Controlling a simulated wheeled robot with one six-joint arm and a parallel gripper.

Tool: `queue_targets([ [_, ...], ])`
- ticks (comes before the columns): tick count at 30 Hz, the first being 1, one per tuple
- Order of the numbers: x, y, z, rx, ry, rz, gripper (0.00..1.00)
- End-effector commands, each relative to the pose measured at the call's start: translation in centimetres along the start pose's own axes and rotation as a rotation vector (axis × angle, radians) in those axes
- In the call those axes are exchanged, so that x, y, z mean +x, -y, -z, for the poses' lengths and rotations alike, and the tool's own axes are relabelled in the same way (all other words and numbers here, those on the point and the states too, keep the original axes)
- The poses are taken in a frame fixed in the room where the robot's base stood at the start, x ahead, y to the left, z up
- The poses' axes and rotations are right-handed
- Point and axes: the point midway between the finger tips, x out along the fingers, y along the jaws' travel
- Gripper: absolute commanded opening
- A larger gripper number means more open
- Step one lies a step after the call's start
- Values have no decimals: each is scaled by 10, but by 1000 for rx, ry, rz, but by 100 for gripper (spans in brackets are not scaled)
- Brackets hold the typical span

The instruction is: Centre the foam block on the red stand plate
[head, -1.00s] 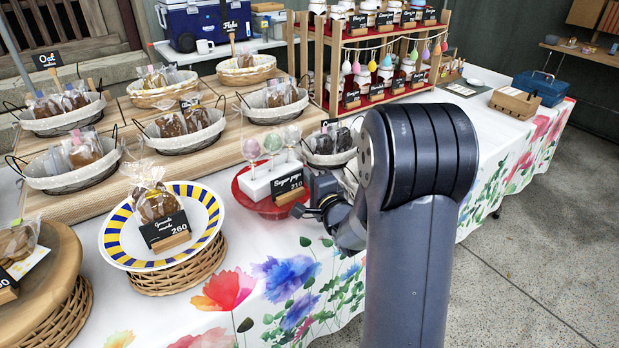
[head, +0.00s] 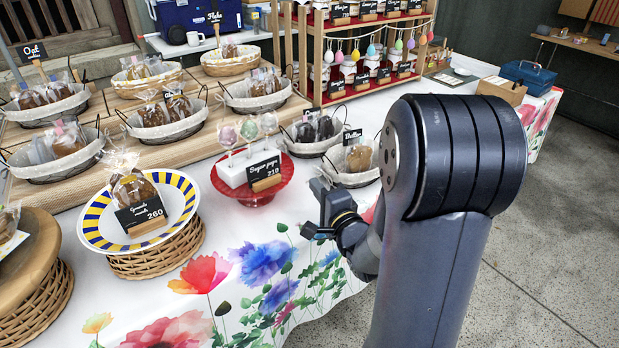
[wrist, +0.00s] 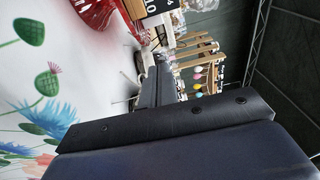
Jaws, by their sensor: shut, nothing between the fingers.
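The white foam block (head: 228,173) sits on the red stand plate (head: 288,184) and holds several wrapped cake pops upright. A black "Sugar pops 210" sign (head: 265,168) on a wooden foot stands in front of the block and hides part of it. The block appears set toward the left of the plate. My gripper (head: 312,232) is to the right and front of the plate, apart from it and empty; its fingers are small here. In the wrist view the red plate (wrist: 95,12) shows at the top edge, partly cut off.
A blue-and-yellow striped plate (head: 90,232) on a wicker base stands left of the red plate. Lined baskets (head: 345,176) stand close behind and to its right. A wooden jar rack (head: 306,60) rises behind. The flowered cloth in front is clear.

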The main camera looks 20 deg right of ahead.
Motion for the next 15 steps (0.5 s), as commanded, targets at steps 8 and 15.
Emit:
queue_targets([
  [8,-10,0,0,-6,1,-4,0],
  [15,14,4,2,-236,-5,-171,0],
])
